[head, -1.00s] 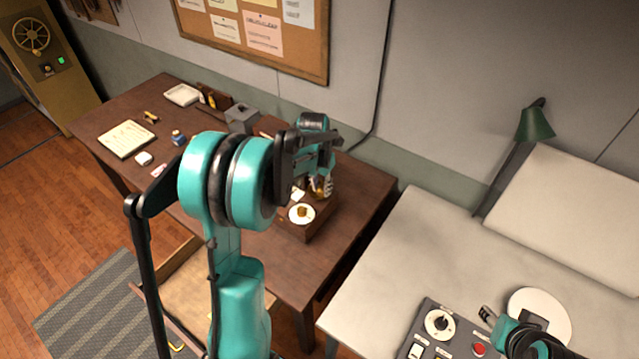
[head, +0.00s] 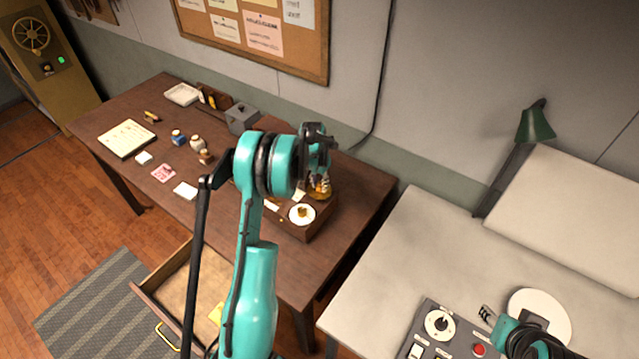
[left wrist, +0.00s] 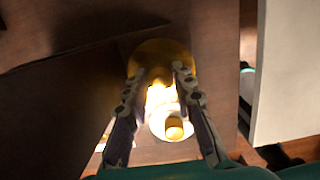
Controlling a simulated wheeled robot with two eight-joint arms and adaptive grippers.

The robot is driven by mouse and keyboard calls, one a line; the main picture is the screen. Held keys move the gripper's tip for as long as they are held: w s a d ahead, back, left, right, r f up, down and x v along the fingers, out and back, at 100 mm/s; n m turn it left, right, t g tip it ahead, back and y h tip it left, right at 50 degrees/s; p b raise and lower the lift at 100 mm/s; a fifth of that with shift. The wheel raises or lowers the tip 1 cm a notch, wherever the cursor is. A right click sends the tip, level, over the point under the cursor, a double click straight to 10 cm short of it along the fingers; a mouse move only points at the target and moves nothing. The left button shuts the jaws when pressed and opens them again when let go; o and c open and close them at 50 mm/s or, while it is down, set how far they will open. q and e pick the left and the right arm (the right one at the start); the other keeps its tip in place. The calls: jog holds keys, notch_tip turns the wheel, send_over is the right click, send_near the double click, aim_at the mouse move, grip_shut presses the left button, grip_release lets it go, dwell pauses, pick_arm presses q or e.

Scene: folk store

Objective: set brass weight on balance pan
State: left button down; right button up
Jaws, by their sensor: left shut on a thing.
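The balance (head: 307,232) has a dark wooden base near the right end of the brown desk. Its white pan (head: 291,215) carries a small brass lump (head: 303,211). My left gripper (head: 320,187) is just behind that pan, pointing down, partly hidden by my arm. In the left wrist view its fingers (left wrist: 158,82) are closed around a bright brass-coloured thing (left wrist: 160,96), apparently the brass weight. A round brass surface (left wrist: 160,52) lies beneath; glare hides whether they touch. The white pan and lump show below the fingertips. My right gripper (head: 487,315) is at the lower right.
The brown desk (head: 300,270) also holds a grey box (head: 242,118), small jars, paper cards and a notepad (head: 126,138). An open drawer (head: 165,290) juts out in front. A pale bench (head: 400,260) with a control panel (head: 440,335) stands to the right.

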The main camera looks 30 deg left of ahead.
pick_arm(q)
jog(key=c, duration=1.3)
grip_release()
jog(key=shift+f, duration=0.1)
